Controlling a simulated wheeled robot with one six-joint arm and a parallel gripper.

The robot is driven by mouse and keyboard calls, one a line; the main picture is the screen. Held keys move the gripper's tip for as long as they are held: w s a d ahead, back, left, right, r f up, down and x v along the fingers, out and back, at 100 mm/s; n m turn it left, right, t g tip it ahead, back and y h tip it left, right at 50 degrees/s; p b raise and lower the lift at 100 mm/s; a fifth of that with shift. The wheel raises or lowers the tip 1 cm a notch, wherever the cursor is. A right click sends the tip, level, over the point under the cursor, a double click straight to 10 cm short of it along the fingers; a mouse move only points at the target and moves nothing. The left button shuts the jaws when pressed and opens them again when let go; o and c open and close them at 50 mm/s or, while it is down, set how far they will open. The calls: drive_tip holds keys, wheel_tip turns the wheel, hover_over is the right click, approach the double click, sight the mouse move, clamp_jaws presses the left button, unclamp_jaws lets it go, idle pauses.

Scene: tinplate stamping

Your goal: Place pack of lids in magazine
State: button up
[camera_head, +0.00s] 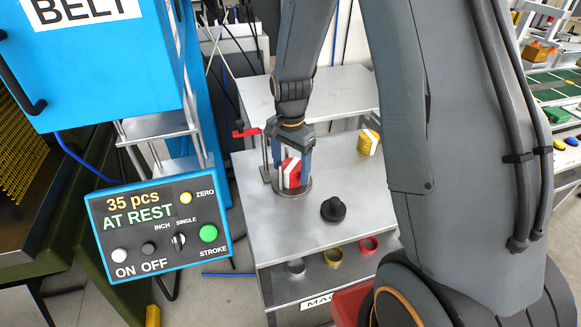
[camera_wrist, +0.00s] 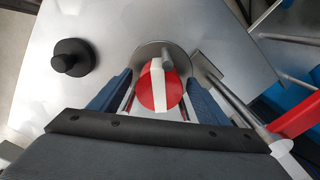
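A red pack of lids with a white paper band (camera_head: 291,174) stands within the magazine, on its round grey base (camera_head: 307,188) among thin upright posts. In the wrist view the pack (camera_wrist: 146,92) lies between the two blue fingers of my gripper (camera_wrist: 160,78). Narrow gaps show on both sides of it, so the fingers look open around the pack. My gripper (camera_head: 297,150) is directly above the magazine in the head view and hides part of it. Whether the pack rests fully on the base is hard to tell.
A black knobbed weight (camera_head: 333,209) stands on the grey table (camera_head: 285,233), right of the magazine. A yellow banded pack (camera_head: 369,143) is farther back right. A red handle (camera_head: 246,133) juts out on the left. Coloured rings lie on the shelf below. A control panel (camera_head: 160,225) reads "35 pcs, AT REST".

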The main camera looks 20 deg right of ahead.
sight(291, 166)
drive_tip(key=shift+r, duration=0.15)
wheel_tip(291, 166, up, 12)
drive_tip(key=b, duration=0.2)
drive_tip(key=s+f+n, duration=0.2)
drive_tip(key=s+n, duration=0.4)
drive_tip(key=s, duration=0.2)
drive_tip(key=s+f+n, duration=0.2)
drive_tip(key=s+n, duration=0.3)
drive_tip(key=s, duration=0.3)
drive_tip(key=shift+s+d+f+n+t, duration=0.2)
drive_tip(key=shift+s+f+n+t, duration=0.2)
